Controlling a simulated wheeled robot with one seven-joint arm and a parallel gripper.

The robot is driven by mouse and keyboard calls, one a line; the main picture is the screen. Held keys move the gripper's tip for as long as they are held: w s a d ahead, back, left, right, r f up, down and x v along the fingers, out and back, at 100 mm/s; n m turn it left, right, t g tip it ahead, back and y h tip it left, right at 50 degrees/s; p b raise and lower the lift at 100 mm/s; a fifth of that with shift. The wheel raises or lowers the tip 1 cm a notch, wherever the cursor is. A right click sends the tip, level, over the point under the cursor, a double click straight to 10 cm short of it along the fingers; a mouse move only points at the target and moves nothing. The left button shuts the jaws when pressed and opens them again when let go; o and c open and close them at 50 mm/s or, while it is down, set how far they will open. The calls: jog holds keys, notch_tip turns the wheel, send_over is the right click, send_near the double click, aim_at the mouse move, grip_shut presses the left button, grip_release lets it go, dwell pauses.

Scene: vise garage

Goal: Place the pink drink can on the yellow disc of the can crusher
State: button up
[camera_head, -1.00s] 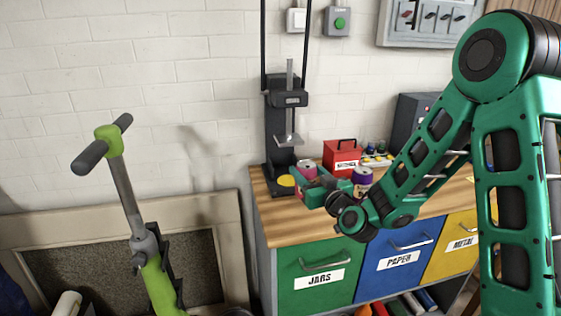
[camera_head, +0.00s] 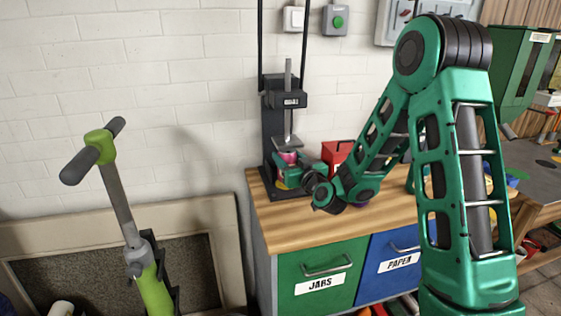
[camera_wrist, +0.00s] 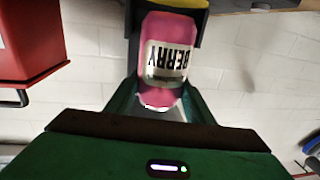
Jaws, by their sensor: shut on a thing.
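My gripper (camera_head: 291,170) is shut on the pink drink can (camera_head: 289,157) at the can crusher (camera_head: 272,130). In the wrist view, my gripper's fingers (camera_wrist: 167,60) lie on either side of the can (camera_wrist: 166,50), whose BERRY label appears upside down. The yellow disc (camera_head: 281,185) shows partly below my gripper. It also shows in the wrist view (camera_wrist: 186,3), right at the can's bottom end. I cannot tell whether they touch. The crusher's grey press plate (camera_head: 287,143) is just above the can.
A red box (camera_head: 336,153) stands right of the crusher, partly behind my arm. A purple can behind my arm is mostly hidden. The wooden worktop (camera_head: 300,230) is clear in front. A green scooter (camera_head: 150,285) stands at the left.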

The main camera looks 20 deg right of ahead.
jog(key=shift+w+a+f, duration=0.2)
jog(key=shift+w+a, duration=0.1)
jog(key=shift+a, duration=0.05)
jog(key=shift+s+a+f, duration=0.1)
jog(key=shift+a+f, duration=0.15)
jog(key=shift+f, duration=0.2)
jog(key=shift+d+f, duration=0.1)
jog(key=shift+d, duration=0.5)
jog(key=o, duration=1.3)
